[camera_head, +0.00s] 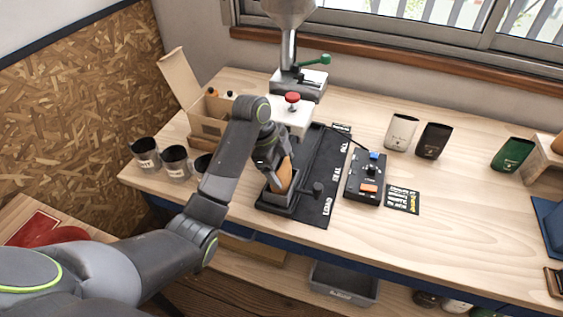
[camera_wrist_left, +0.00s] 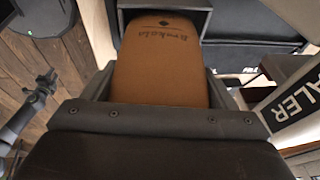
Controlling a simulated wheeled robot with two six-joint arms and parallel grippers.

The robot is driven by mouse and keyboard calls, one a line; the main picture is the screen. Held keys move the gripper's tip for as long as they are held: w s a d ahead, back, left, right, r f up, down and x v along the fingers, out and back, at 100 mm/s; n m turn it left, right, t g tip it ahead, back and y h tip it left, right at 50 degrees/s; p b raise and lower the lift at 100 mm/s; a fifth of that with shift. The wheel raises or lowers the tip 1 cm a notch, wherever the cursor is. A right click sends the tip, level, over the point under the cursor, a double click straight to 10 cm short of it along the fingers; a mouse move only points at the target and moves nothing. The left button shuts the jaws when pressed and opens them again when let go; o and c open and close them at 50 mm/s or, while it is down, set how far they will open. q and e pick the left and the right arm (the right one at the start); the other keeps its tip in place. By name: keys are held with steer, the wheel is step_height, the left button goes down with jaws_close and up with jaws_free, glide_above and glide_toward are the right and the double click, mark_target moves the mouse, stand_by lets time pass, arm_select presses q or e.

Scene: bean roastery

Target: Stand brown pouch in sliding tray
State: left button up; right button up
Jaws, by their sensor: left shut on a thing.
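The brown pouch (camera_head: 282,176) is held upright, or nearly so, in my left gripper (camera_head: 271,160), which is shut on it. In the left wrist view the pouch (camera_wrist_left: 160,62) fills the middle, with small dark lettering on its face, between the gripper's jaws (camera_wrist_left: 160,100). The black sliding tray (camera_head: 277,203) lies on the dark mat right below the pouch. The pouch's lower end is at the tray; I cannot tell whether it touches the tray floor.
A dark mat (camera_head: 326,178) with white words lies under the tray. A control box (camera_head: 365,180) with blue and orange buttons stands to the right. White (camera_head: 401,131), black (camera_head: 433,141) and green (camera_head: 512,153) pouches stand behind. Dark cups (camera_head: 176,163) and an open carton (camera_head: 207,122) are at left.

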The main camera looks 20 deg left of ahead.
arm_select(q)
steer(key=shift+f, duration=0.1)
stand_by(0.3)
steer(key=o, duration=1.2)
steer(key=shift+c, duration=0.2)
step_height(320, 180, up, 7)
steer(key=p, duration=0.7)
steer(key=shift+p, duration=0.35)
